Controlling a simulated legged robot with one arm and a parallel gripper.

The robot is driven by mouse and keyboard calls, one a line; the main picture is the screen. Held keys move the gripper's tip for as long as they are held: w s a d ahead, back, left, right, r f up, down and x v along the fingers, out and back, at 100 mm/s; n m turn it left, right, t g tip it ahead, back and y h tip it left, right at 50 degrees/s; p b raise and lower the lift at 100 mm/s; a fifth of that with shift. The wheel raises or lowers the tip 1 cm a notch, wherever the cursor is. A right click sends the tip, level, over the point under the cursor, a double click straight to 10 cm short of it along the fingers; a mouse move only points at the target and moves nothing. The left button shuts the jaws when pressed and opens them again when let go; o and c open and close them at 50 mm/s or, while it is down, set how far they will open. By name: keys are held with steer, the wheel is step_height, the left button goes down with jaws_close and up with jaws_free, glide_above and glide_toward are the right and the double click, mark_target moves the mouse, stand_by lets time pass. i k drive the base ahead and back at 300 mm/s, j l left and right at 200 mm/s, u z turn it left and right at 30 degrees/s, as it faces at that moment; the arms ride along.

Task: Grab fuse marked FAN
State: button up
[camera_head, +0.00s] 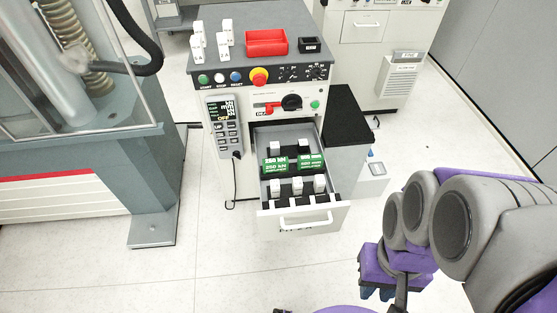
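Several white fuse-like blocks (227,31) stand upright at the left of the grey cabinet top. More small white blocks (297,187) sit in the open drawer (304,219), in a front row and a back row. My gripper (377,292) is at the lower right, in front of and to the right of the drawer, apart from all the blocks. Its fingers are partly hidden by my purple and grey arm, and their opening does not show.
The cabinet top (275,17) also holds a red tray (265,42) and a small black box (309,45). Green labelled blocks (274,167) lie mid-drawer. A testing machine (155,160) stands left, and a black-topped unit (347,115) right of the drawer. The floor in front is clear.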

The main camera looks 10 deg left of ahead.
mark_target(275, 188)
steer(key=i+j, duration=0.15)
steer(key=i, duration=0.25)
steer(key=i+j, duration=0.2)
steer(key=i, duration=0.25)
steer(key=j+u, duration=0.35)
steer(key=u, duration=0.2)
steer(key=k+j+z, duration=0.15)
steer(key=j, duration=0.25)
steer(key=k+j+z, duration=0.2)
steer(key=j, duration=0.25)
steer(key=j+z, duration=0.15)
steer(key=j, duration=0.25)
steer(key=k+j+z, duration=0.2)
steer(key=j, duration=0.2)
